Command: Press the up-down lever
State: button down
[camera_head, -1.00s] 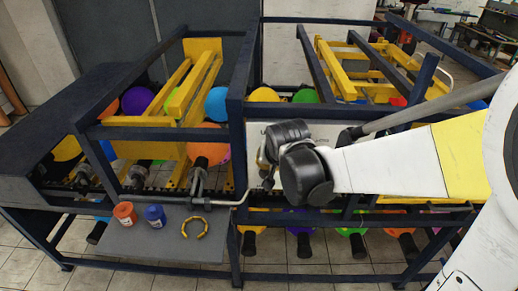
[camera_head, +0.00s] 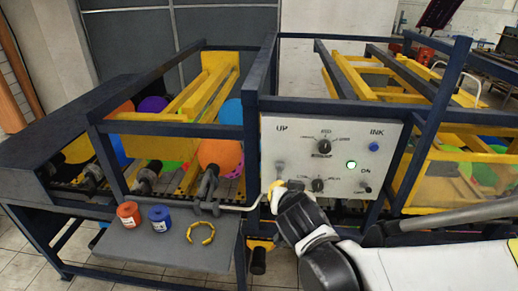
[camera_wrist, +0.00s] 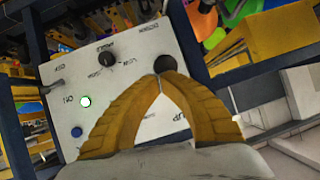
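The white control panel (camera_head: 330,132) faces me in the head view, with "UP" printed at its upper left. The up-down lever (camera_head: 280,168) is below that label, partly hidden by my gripper (camera_head: 274,188). In the wrist view the panel (camera_wrist: 135,40) is turned nearly upside down. There, a dark round knob (camera_wrist: 168,62), which looks like the lever's end, is just beyond the fingertips of my gripper (camera_wrist: 161,77). The yellow fingers meet at their tips with nothing visible between them. They overlap the knob's edge in view; I cannot tell whether they touch it.
The panel also has a blue button (camera_head: 374,146), a lit green light (camera_head: 351,164) and black dials (camera_head: 324,146). A grey shelf (camera_head: 150,246) to the left holds a red pot (camera_head: 129,214), a blue pot (camera_head: 160,217) and a yellow ring (camera_head: 201,233). Dark frame bars surround the panel.

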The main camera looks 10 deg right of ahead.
notch_tip(320, 180, down, 12)
jog(key=t+b, duration=0.1)
jog(key=b, duration=1.1)
jog(key=shift+w, duration=0.4)
jog(key=shift+d, duration=0.15)
